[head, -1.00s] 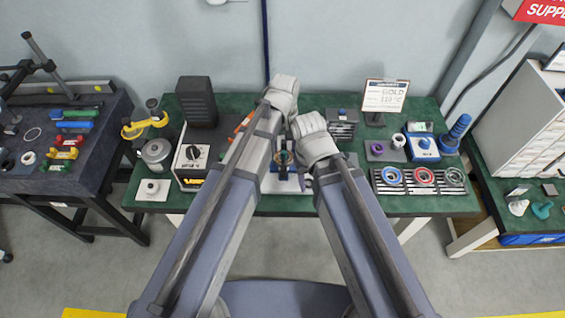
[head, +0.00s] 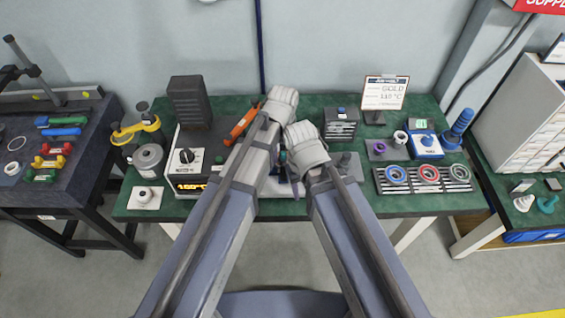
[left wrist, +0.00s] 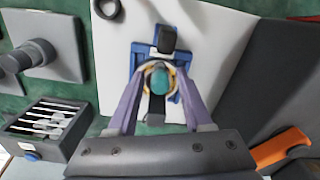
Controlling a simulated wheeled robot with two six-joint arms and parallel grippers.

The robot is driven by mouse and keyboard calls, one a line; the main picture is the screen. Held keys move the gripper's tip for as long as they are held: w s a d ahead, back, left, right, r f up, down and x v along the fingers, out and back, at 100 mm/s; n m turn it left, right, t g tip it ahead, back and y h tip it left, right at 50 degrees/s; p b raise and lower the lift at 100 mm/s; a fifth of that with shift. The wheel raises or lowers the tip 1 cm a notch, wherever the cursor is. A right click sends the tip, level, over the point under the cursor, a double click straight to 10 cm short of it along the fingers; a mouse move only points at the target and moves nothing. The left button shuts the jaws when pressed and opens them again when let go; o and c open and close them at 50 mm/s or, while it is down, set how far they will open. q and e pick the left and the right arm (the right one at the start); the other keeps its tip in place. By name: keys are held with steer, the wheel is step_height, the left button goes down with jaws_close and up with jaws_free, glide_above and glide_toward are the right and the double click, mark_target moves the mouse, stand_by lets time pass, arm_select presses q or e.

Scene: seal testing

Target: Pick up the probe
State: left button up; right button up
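I cannot tell for certain which thing is the probe. In the left wrist view, a teal-topped upright piece (left wrist: 159,80) with a pale yellowish ring around it stands at a blue frame (left wrist: 142,50) on a white plate. My left gripper (left wrist: 161,72) is open, its two purple fingers on either side of this piece with small gaps. An orange-handled tool (head: 242,121) lies by the dark control box; its orange part (left wrist: 282,147) shows at the lower right in the left wrist view. My right arm ends close beside the left one; its fingers are hidden.
A side table (head: 85,184) stands left.

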arm_select(q)
jaws_close()
steer(key=shift+r, duration=0.15)
arm_select(e)
steer(key=shift+r, duration=0.15)
stand_by(0.4)
